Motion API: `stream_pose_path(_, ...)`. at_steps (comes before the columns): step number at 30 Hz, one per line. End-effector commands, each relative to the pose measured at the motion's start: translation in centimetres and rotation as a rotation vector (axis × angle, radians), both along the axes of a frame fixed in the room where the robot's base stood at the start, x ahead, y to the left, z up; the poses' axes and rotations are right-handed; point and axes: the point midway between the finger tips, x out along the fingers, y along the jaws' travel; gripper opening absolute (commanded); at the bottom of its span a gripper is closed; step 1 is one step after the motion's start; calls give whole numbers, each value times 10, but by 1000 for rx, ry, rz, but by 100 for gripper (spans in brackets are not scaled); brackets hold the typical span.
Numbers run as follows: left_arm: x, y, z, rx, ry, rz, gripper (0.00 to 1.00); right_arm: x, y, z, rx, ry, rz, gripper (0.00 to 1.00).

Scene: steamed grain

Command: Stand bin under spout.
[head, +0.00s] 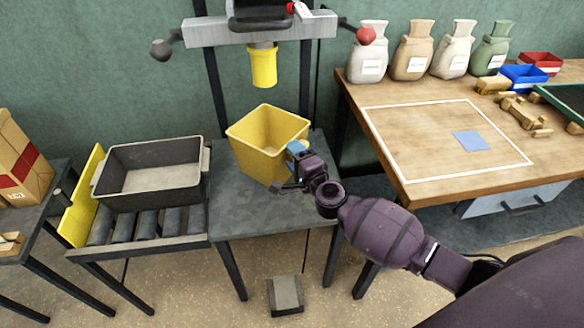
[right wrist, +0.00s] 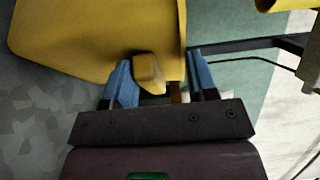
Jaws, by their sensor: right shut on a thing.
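The yellow bin (head: 256,146) is upright over the grey stand, below and slightly in front of the yellow spout (head: 263,66). Whether its base touches the stand is hard to tell. My right gripper (head: 292,168) is at the bin's front right side. In the right wrist view the gripper (right wrist: 160,78) has its blue fingers either side of a yellow knob-like handle on the bin (right wrist: 100,35), shut on it. The spout's edge shows at the top right there. My left gripper is out of view.
The grey stand (head: 225,210) has bare top left of and in front of the bin. A dark tub (head: 150,195) sits on the roller table at left. A wooden table (head: 410,180) with sacks is at right. A pedal-like block (head: 285,295) is on the floor.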

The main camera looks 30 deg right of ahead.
Motion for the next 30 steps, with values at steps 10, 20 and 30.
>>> stream_pose_path(10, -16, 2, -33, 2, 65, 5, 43, -1, 0, -40, 0, 10, 0, 6)
stream_pose_path(20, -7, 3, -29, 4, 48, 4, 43, 0, 0, -41, -1, -2, 0, 6)
stream_pose_path(30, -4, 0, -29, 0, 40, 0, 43, 0, 0, -41, -1, -1, 0, 78)
